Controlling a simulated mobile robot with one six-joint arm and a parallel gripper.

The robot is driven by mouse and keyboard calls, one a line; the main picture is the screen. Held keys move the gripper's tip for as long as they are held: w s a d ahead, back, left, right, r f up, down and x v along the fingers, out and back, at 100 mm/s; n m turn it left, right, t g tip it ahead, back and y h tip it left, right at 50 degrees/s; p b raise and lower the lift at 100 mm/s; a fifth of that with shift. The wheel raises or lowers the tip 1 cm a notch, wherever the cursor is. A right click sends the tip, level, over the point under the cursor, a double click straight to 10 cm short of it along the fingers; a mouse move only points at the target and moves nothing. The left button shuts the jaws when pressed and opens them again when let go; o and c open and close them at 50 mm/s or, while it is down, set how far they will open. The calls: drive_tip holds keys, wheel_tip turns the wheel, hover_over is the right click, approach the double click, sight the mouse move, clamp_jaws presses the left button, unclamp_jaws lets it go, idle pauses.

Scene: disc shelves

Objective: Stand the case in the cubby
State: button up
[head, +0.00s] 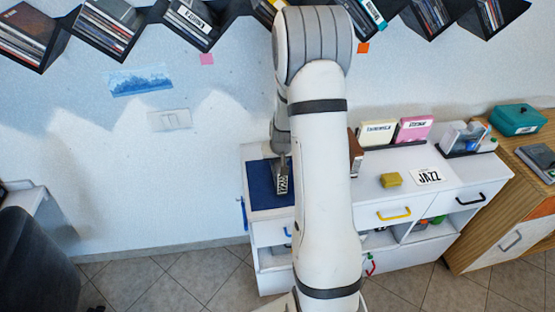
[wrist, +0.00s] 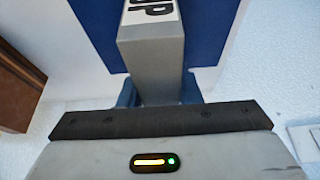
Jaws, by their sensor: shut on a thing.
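My gripper (wrist: 158,93) is shut on a slim grey case (wrist: 153,70), with a dark blue finger on each side of it. A white label with black letters, only partly in view, is at the case's far end. In the head view the case (head: 282,184) shows at the left end of the white cabinet, over or on a dark blue mat (head: 260,188). I cannot tell whether it touches the mat. Black diamond-shaped cubbies holding rows of cases run along the wall, including a left one (head: 44,60) and one with a white-labelled case (head: 183,43). My arm hides part of the row.
A wooden cabinet (head: 512,195) is at right.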

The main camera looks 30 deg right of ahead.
drive_tip(key=shift+f, duration=0.2)
drive_tip(key=o, duration=1.1)
drive_tip(key=shift+r, duration=0.2)
drive_tip(key=b+v, duration=0.1)
drive_tip(key=v, duration=1.1)
drive_tip(key=shift+a, duration=0.1)
drive_tip(key=s+a+r+n, duration=0.1)
drive_tip(key=s+a+r, duration=0.3)
drive_tip(key=s, duration=0.3)
drive_tip(key=s+a+r+n, duration=0.1)
drive_tip(key=s+a+r, duration=0.2)
drive_tip(key=s+a, duration=0.3)
drive_tip(key=s+a+r+n+y, duration=0.1)
drive_tip(key=s+a+r, duration=0.3)
drive_tip(key=s, duration=0.5)
drive_tip(key=shift+s+a+r+g, duration=0.15)
drive_tip(key=shift+a+r+g, duration=0.25)
drive_tip(key=shift+a, duration=0.2)
